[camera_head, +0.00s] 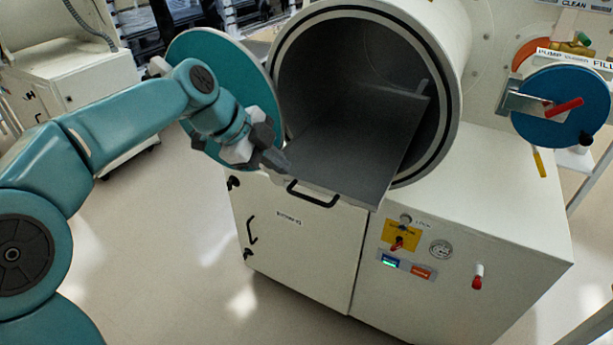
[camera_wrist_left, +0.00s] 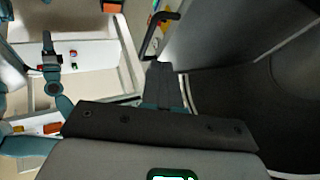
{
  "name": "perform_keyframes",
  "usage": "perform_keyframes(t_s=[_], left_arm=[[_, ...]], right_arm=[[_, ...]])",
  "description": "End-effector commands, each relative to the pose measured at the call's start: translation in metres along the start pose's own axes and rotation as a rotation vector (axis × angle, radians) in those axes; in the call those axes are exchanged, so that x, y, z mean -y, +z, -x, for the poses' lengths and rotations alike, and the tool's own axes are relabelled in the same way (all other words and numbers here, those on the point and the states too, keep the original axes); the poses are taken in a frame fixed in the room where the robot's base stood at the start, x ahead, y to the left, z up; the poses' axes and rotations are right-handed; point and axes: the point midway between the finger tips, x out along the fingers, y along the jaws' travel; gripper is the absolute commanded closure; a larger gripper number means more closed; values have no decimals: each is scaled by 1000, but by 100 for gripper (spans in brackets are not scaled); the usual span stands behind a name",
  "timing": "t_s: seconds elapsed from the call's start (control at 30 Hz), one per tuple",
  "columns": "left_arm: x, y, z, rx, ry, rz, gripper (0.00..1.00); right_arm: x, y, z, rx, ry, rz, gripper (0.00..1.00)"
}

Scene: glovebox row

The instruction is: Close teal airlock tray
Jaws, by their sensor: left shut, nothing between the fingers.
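The airlock (camera_head: 455,40) is a wide pale cylinder with a dark interior, and its round teal door (camera_head: 235,65) stands open to the left. The flat dark grey tray (camera_head: 345,150) sticks out of its mouth, with a black bar handle (camera_head: 312,196) on its front edge. My left gripper (camera_head: 281,165) is shut and empty, at the tray's front left corner, left of and above the handle. I cannot tell whether it touches the tray. In the left wrist view the shut fingers (camera_wrist_left: 163,85) are beside the tray (camera_wrist_left: 225,30), with the handle (camera_wrist_left: 157,35) beyond them. My right gripper is not in view.
A white cabinet (camera_head: 290,240) with a gauge, switches and labels carries the airlock. A blue disc with a red handle (camera_head: 560,105) is at the right. A white cabinet (camera_head: 85,80) stands at the back left. The floor (camera_head: 165,240) in front is clear.

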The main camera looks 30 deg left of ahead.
Motion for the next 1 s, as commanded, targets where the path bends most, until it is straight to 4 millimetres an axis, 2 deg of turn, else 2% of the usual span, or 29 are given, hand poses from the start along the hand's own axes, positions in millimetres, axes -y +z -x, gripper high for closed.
perform_keyframes(t_s=[0.3,0.5,0.7,1.0], left_arm=[[-2,2,-58,1,5,8,100],[-1,1,-85,2,2,7,100],[-1,-1,-95,1,1,5,100],[-1,-1,-95,1,1,5,100]], right_arm=[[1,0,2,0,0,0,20],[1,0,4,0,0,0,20],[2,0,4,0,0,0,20],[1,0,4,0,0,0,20]])
